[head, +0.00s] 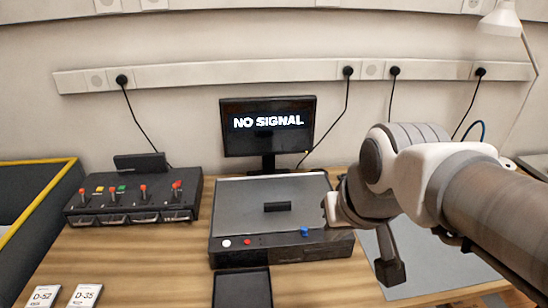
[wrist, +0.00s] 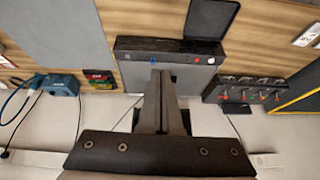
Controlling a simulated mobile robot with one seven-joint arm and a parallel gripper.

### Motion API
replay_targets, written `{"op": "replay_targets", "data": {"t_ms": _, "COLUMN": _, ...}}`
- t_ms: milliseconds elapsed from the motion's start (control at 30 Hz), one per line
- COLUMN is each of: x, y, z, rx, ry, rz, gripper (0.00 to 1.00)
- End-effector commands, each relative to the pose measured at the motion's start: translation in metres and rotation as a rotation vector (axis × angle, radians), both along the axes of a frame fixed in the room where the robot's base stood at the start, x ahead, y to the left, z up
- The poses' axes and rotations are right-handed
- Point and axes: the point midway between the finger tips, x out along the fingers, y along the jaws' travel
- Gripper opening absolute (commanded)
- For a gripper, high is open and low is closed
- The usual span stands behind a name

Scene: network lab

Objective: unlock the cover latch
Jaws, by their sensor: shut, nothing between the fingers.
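The equipment box (head: 338,248) stands on the table with a grey cover (head: 240,192) lying flat and shut on top. The cover has a black handle (head: 277,207). A small blue latch knob (head: 304,231) sits at the front right of the box; it also shows in the wrist view (wrist: 173,79). My gripper (wrist: 161,74) is shut and empty. In the wrist view its tips appear just beside the blue knob; I cannot tell whether they touch it. In the head view my arm reaches in from the right and its end is by the box's right side.
A white button (head: 227,243) and a red button (head: 247,241) sit at the box's front left. A monitor (head: 267,145) reading NO SIGNAL stands behind. A black switch panel (head: 133,207) is to the left. A black tray (head: 241,288) lies in front, a grey mat (head: 428,262) right.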

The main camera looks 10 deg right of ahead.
Motion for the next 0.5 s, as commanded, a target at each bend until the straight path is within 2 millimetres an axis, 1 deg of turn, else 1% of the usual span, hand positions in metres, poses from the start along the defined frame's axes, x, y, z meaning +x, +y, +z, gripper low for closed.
{"op": "replay_targets", "data": {"t_ms": 33, "x": 0.012, "y": 0.001, "z": 0.004, "rx": 0.007, "ry": 0.012, "rz": -0.003, "gripper": 0.00}}
{"op": "replay_targets", "data": {"t_ms": 267, "x": 0.063, "y": 0.001, "z": 0.004, "rx": 0.032, "ry": 0.041, "rz": -0.029, "gripper": 0.00}}
{"op": "replay_targets", "data": {"t_ms": 500, "x": 0.115, "y": 0.001, "z": -0.010, "rx": 0.040, "ry": 0.069, "rz": -0.061, "gripper": 0.00}}
